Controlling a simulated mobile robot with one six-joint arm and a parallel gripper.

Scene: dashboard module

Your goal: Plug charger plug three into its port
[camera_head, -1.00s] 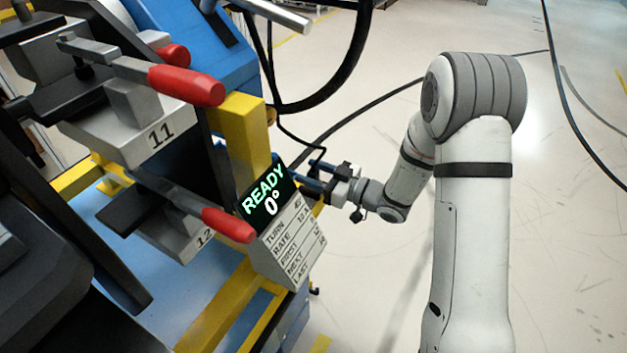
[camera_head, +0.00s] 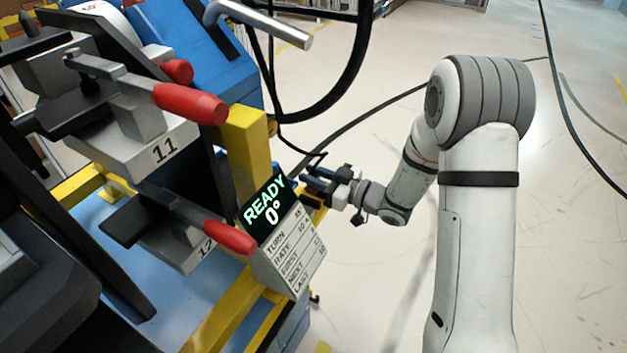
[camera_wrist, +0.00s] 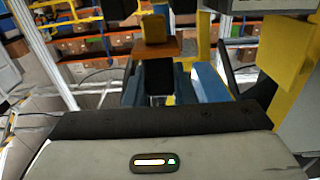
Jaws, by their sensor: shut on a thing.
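My gripper (camera_head: 312,181) is at the right side of the dashboard fixture, just behind the lit display, and its tips are partly hidden there. In the wrist view my gripper (camera_wrist: 165,85) has blue fingers closed on a dark piece (camera_wrist: 158,75) with an orange-brown top, which I take to be the charger plug. No number on it can be read. A thin dark cable (camera_head: 300,148) runs near the gripper in the head view. I cannot make out the port, nor whether the plug touches anything.
A display reading READY 0° (camera_head: 267,211) sits on a printed panel beside a yellow post (camera_head: 247,150). Red-handled clamps 11 (camera_head: 190,103) and 12 (camera_head: 230,237) stand left. A yellow frame part (camera_wrist: 292,60) is close on the right in the wrist view. Open floor lies right.

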